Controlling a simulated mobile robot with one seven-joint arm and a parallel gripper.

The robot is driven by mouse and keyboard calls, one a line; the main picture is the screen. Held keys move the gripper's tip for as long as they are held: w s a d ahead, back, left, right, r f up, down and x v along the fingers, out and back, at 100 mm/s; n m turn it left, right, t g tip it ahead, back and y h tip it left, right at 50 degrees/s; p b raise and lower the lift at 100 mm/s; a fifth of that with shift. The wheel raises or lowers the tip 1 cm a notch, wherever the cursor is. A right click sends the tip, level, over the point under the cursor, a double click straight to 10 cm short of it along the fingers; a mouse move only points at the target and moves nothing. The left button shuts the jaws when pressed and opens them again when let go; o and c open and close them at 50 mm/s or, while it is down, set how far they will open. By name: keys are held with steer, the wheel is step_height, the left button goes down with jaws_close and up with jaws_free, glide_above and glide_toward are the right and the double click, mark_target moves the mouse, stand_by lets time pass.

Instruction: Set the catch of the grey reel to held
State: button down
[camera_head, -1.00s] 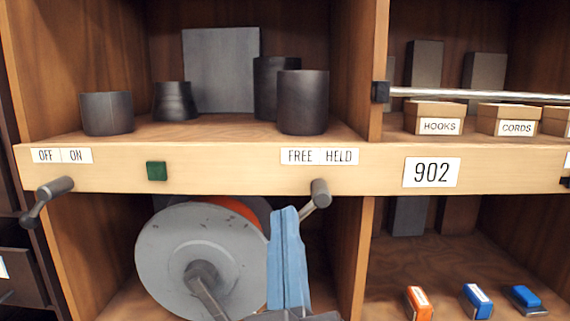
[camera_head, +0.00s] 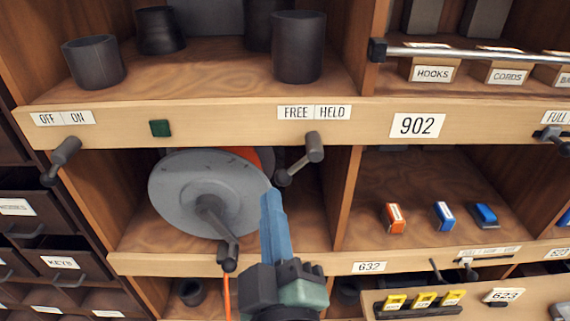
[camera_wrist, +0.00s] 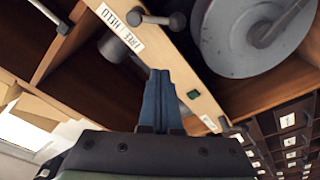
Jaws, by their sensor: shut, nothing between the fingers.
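The grey reel (camera_head: 205,190), a large disc with a crank at its middle, hangs in the left compartment under the shelf board; it also shows in the wrist view (camera_wrist: 235,35). Its catch (camera_head: 314,147) is a dark grey lever on the board below the FREE/HELD label (camera_head: 314,112). The lever slants down and left, towards the FREE side; it also shows in the wrist view (camera_wrist: 178,20). My gripper (camera_head: 268,195) has blue fingers, shut and empty, just below and left of the lever's lower end in the head view, apart from it.
A second lever (camera_head: 65,152) sits under the OFF/ON label at the left, near a green square (camera_head: 160,128). Dark cups (camera_head: 298,48) stand on the shelf above. A compartment divider (camera_head: 345,200) stands right of the reel. The lower shelf edge (camera_head: 180,263) runs below it.

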steer(key=r+p, duration=0.2)
steer(key=p, duration=0.1)
glide_above(287, 176)
steer(key=a, duration=0.3)
steer(key=shift+s+f, duration=0.25)
steer(key=shift+s, duration=0.1)
steer(key=shift+d+f, duration=0.75)
steer(key=shift+f, duration=0.25)
steer(key=shift+s+d+f, duration=0.3)
steer(key=shift+d+f, duration=0.3)
steer(key=shift+w+f+b, duration=0.15)
steer(key=shift+f+b, duration=0.15)
steer(key=shift+b, duration=0.15)
steer(key=shift+s+d+n+b, duration=0.1)
steer(key=shift+s+n+b, duration=0.1)
steer(key=shift+n+b, duration=0.2)
